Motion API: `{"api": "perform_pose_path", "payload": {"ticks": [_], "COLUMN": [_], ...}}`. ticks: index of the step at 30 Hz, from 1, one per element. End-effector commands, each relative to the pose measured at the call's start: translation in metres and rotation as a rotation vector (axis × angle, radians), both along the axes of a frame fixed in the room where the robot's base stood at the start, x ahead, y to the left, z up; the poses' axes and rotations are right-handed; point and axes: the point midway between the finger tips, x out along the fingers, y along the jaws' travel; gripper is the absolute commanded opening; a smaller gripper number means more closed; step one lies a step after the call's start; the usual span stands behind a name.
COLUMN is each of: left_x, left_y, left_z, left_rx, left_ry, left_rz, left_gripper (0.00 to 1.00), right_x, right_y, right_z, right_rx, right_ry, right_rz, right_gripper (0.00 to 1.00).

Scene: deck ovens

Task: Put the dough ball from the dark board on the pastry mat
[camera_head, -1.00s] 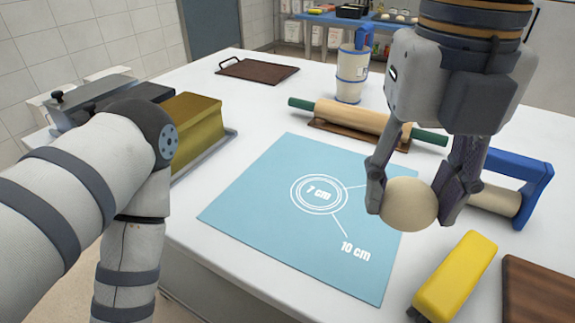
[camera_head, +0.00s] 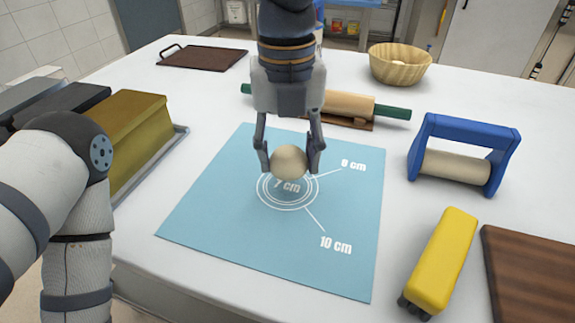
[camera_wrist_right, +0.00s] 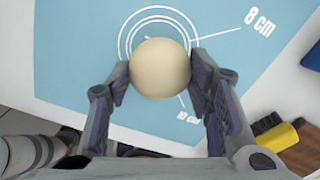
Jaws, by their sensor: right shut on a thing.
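The dough ball (camera_head: 289,162) is pale and round. My right gripper (camera_head: 290,165) is shut on it, one finger on each side. The ball is over the printed rings of the blue pastry mat (camera_head: 215,225), covering their upper part; I cannot tell how high above the mat it is. In the right wrist view the dough ball (camera_wrist_right: 160,68) is between the two fingers, with the mat (camera_wrist_right: 75,60) behind it. The dark board (camera_head: 530,270) is at the right edge, its visible part bare. My left arm comes in from the left; its gripper is out of frame.
A yellow-handled tool (camera_head: 440,262) and a blue-framed roller (camera_head: 462,150) stand right of the mat. A rolling pin (camera_head: 345,104) lies behind it. A wicker basket (camera_head: 399,66) and a dark tray (camera_head: 203,57) are at the back. A gold box (camera_head: 125,130) is on the left.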

Motion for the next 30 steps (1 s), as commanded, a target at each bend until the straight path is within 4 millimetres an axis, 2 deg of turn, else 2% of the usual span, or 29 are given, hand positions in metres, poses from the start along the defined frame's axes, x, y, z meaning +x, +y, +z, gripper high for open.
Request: {"api": "perform_pose_path", "payload": {"ticks": [5,16,17,18,19,27,30], "left_x": [0.001,0.001,0.001,0.001,0.001,0.001,0.001], "left_y": [0.000,0.000,0.000,0.000,0.000,0.000,0.000], "left_z": [0.001,0.000,0.001,0.000,0.000,0.001,0.001], "left_rx": [0.000,0.000,0.000,0.000,0.000,0.000,0.000], "left_ry": [-0.004,-0.002,-0.002,-0.002,-0.002,-0.002,-0.003], "left_rz": [0.000,0.000,0.000,0.000,0.000,0.000,0.000], "left_gripper": [0.66,0.66,0.66,0.66,0.66,0.66,0.66], "right_x": [0.002,0.002,0.002,0.002,0.002,0.002,0.003], "right_y": [0.001,0.001,0.001,0.001,0.001,0.001,0.001], "right_z": [-0.031,-0.037,-0.037,-0.037,-0.037,-0.036,-0.028], "right_rx": [-0.001,-0.001,0.000,-0.001,0.000,0.000,0.002], "right_ry": [-0.001,-0.002,-0.002,-0.002,-0.002,-0.002,-0.005], "right_rz": [0.001,0.000,0.000,0.000,0.000,0.000,-0.001], "right_gripper": [0.18,0.18,0.53,0.63,0.67,0.67,0.67]}}
